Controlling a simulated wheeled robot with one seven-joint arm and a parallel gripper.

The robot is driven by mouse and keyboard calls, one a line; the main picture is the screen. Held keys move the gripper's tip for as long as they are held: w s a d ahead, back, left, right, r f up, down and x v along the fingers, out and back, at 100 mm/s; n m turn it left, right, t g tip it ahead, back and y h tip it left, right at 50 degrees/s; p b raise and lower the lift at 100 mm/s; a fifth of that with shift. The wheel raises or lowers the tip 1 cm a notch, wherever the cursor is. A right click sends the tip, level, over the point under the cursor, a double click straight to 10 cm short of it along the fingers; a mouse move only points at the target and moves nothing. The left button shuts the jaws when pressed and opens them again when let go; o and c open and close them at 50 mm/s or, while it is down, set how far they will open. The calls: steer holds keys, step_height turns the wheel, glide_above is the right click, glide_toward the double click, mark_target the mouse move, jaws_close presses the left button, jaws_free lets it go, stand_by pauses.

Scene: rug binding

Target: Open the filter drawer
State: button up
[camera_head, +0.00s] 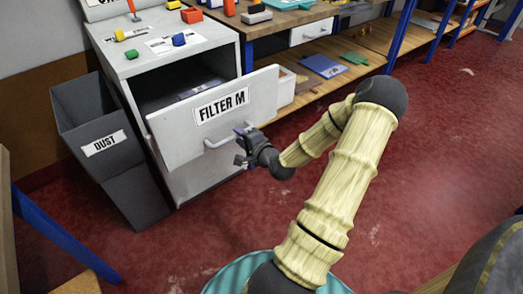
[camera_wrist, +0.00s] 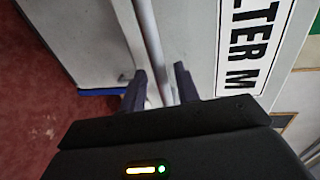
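The filter drawer has a pale front (camera_head: 180,125) labelled "FILTER M" and stands pulled out of the grey cabinet (camera_head: 195,55). Its dark inside shows behind the front. The bar handle (camera_head: 218,143) is on the lower part of the front. My gripper (camera_head: 242,150) is at the handle's right end in the head view. In the wrist view the handle bar (camera_wrist: 150,35) runs between my two fingers (camera_wrist: 160,82), with a narrow gap visible on each side. The fingers look open around the bar; contact is not visible. The drawer label (camera_wrist: 250,40) shows at the right.
A grey dust bin (camera_head: 100,145) stands left of the cabinet. Small coloured items lie on the cabinet top. A wooden workbench (camera_head: 290,20) with a lower shelf (camera_head: 335,52) stands behind and to the right. The red floor (camera_head: 450,150) is clear at right.

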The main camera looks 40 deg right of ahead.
steer(key=p+v, duration=1)
steer(key=v, duration=0.5)
steer(key=shift+s, duration=0.2)
steer(key=shift+a, duration=0.1)
